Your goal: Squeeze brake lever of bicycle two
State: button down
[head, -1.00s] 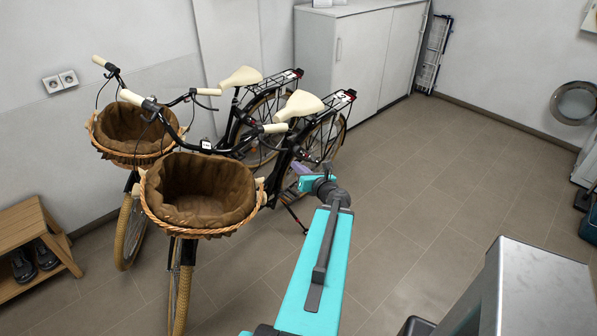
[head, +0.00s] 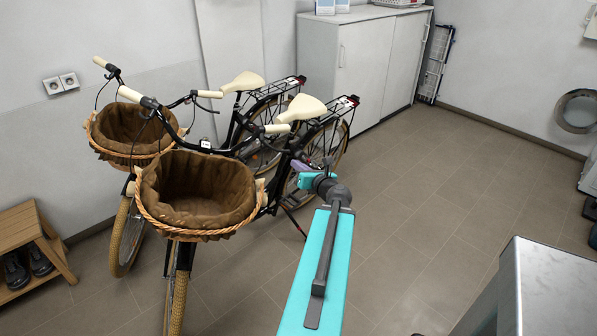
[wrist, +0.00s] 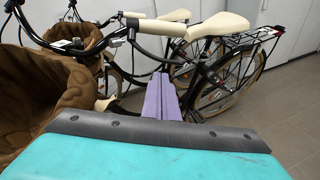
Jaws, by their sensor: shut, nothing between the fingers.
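Two black bicycles with cream grips and saddles stand side by side at the left. The nearer bicycle (head: 283,165) carries a small plate on its rear rack, its number too small to read now. Its right cream grip (head: 277,128) also shows in the wrist view (wrist: 148,27), with dark lever and cable parts near it that are hard to tell apart. My gripper (head: 325,163) is right of that grip and lower, apart from it. Its purple fingers (wrist: 162,97) are shut and empty, pointing towards the bicycle below the grip.
A brown-lined wicker basket (head: 200,192) is on the nearer bicycle's front. The farther bicycle (head: 240,122) stands close behind. A wooden bench (head: 38,250) is at the left, a white cabinet (head: 362,65) at the back. Tiled floor right of the bicycles is clear.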

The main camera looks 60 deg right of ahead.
jog(key=shift+f, duration=0.15)
jog(key=p, duration=0.1)
send_near(280, 151)
jog(key=shift+x, duration=3.25)
jog(key=shift+w+a+f, duration=0.1)
jog(key=shift+a, duration=0.1)
